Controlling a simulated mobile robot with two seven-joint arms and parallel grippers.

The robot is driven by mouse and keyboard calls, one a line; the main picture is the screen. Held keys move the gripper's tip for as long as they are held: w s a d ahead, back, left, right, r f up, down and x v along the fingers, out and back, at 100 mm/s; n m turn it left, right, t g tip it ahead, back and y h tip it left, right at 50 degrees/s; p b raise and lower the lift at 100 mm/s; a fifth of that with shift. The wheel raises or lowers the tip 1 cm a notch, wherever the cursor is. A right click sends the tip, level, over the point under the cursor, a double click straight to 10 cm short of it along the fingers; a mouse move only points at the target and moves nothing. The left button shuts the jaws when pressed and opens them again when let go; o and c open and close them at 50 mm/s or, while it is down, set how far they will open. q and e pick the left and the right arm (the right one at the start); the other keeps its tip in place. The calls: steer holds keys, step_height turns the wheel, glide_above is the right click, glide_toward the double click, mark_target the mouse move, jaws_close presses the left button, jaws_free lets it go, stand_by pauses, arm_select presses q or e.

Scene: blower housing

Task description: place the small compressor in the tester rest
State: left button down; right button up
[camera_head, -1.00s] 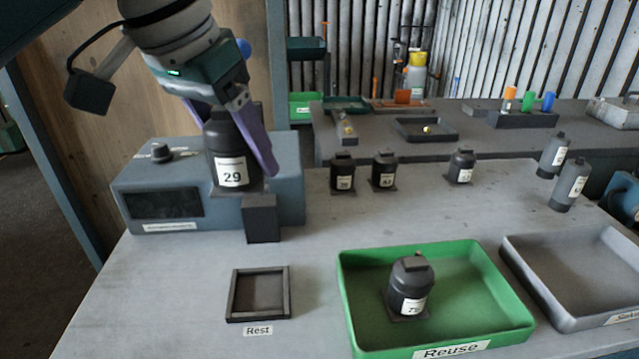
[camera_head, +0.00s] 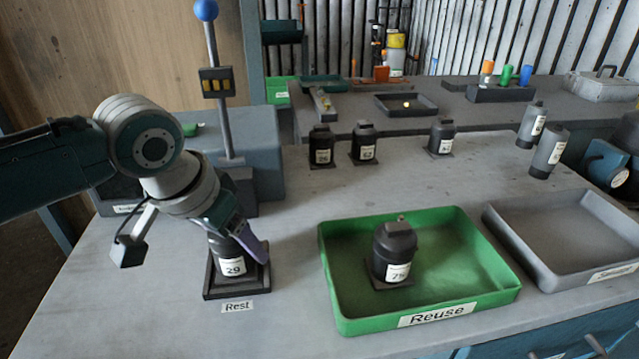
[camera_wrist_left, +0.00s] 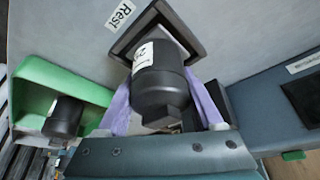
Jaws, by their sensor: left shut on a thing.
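The small compressor (camera_head: 232,262) is black with a white label reading 29. It stands upright in or just over the square dark frame of the rest (camera_head: 211,293), above the "Rest" label. My left gripper (camera_head: 237,240) is shut on the compressor, with its purple fingers on either side of it. In the left wrist view the compressor (camera_wrist_left: 158,88) sits between the two fingers, over the rest's frame (camera_wrist_left: 180,30). Whether its base touches the rest's floor is hard to tell. My right gripper is not in view.
A green Reuse tray (camera_head: 335,290) holds another compressor (camera_head: 394,252). A grey tray (camera_head: 500,222) lies to its right. The blue-grey tester (camera_head: 262,140) with an upright blue-knobbed lever (camera_head: 215,70) stands behind the rest. Several compressors stand at the table's back.

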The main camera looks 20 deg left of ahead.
arm_select(q)
steer(key=shift+f, duration=0.2)
steer(key=shift+f, duration=0.15)
steer(key=shift+c, duration=0.2)
jaws_free()
steer(key=shift+r, duration=0.3)
steer(key=d+p+v, duration=0.1)
steer(key=p+v, duration=0.3)
steer(key=v, duration=0.7)
steer(key=s+d+f, duration=0.1)
steer(key=s+d, duration=0.1)
steer(key=s, duration=0.7)
steer(key=s+d+f, duration=0.1)
steer(key=s+d, duration=0.2)
steer(key=s, duration=0.5)
steer(key=shift+s+d+m+g, duration=0.3)
steer(key=shift+s+g, duration=0.1)
